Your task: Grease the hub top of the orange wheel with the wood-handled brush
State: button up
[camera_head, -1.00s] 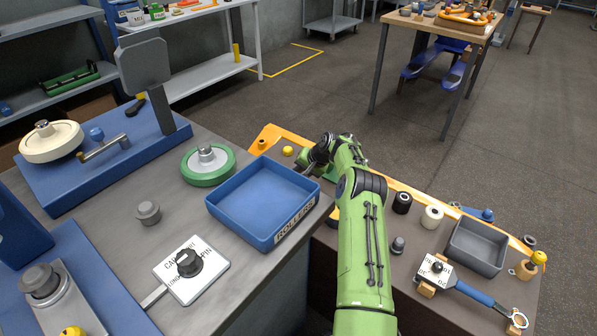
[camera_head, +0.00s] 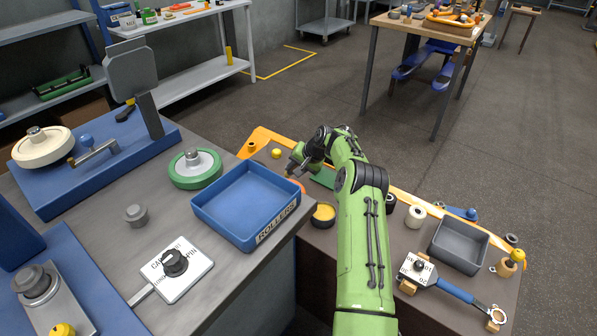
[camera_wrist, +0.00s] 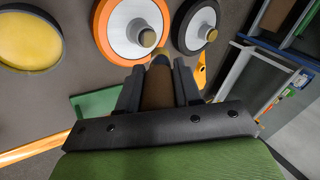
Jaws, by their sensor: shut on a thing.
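My gripper (camera_wrist: 158,88) is shut on the brown wooden handle of the brush (camera_wrist: 157,93). The brush points away from the wrist camera, and its tip shows just below the hub of the orange wheel (camera_wrist: 103,28). In the head view, my gripper (camera_head: 298,168) is over the far bench, and only a sliver of the orange wheel (camera_head: 297,186) shows; the brush cannot be made out there.
A round tin with yellow contents (camera_wrist: 30,40) lies left of the orange wheel in the wrist view, also seen in the head view (camera_head: 323,213). A black-rimmed wheel (camera_wrist: 181,28) stands close on the right. The blue ROLLERS tray (camera_head: 216,222) is left of my arm.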

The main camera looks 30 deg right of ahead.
jog(key=shift+r+p, duration=0.95)
jog(key=shift+r, duration=0.9)
jog(key=shift+f, duration=0.15)
jog(key=shift+f+b, duration=0.3)
jog(key=shift+f, duration=0.1)
jog(key=shift+a+r, duration=0.1)
jog(key=shift+r, duration=0.05)
